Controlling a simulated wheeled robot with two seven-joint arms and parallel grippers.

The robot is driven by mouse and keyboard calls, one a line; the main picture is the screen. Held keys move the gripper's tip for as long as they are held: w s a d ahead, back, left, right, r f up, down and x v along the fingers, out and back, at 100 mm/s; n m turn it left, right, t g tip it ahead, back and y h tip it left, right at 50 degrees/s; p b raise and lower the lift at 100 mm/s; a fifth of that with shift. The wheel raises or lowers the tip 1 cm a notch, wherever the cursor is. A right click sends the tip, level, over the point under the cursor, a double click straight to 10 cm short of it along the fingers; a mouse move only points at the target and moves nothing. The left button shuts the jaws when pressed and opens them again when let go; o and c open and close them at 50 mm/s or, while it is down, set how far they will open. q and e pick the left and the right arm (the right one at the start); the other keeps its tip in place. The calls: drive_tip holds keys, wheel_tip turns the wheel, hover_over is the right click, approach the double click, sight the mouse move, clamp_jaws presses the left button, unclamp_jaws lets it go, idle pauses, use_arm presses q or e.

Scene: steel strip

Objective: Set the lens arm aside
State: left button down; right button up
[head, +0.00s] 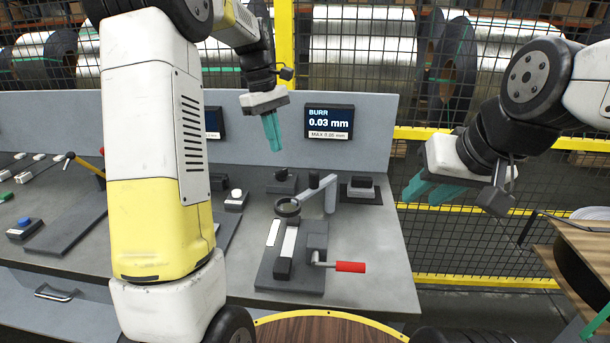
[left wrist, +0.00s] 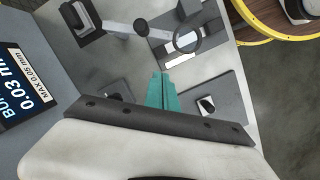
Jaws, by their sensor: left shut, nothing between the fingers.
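The lens arm (head: 329,194) is a grey jointed arm on a post at the back of the bench, with a dark ring lens (head: 288,207) at its end. The ring hangs over the far end of a dark fixture (head: 267,272) with pale strips. The left wrist view also shows the ring (left wrist: 187,40) over a pale strip. My left gripper (head: 273,132), with teal fingers, is shut and empty above and behind the lens arm, apart from it. Its fingertips also show in the wrist view (left wrist: 160,78). My right gripper (head: 430,190) is open and empty, right of the bench.
A red-handled crank (head: 350,267) sticks out right of the fixture. A screen (head: 330,121) reading BURR 0.03 mm is on the bench's back panel. A dark block (head: 361,190) stands right of the lens arm's post. My left arm hides part of the bench. Yellow-railed mesh fencing stands behind.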

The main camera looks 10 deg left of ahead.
use_arm(q)
drive_tip(key=shift+w+d+f+n, duration=0.1)
drive_tip(key=shift+w+f+n, duration=0.2)
drive_tip(key=shift+w+f, duration=0.5)
drive_tip(key=s+d+f, duration=0.3)
drive_tip(key=d+f, duration=0.2)
drive_tip(key=f, duration=0.4)
drive_tip(key=shift+s+d+f, duration=0.15)
drive_tip(key=shift+s+f, duration=0.15)
drive_tip(key=shift+s, duration=0.05)
drive_tip(key=shift+d, duration=0.15)
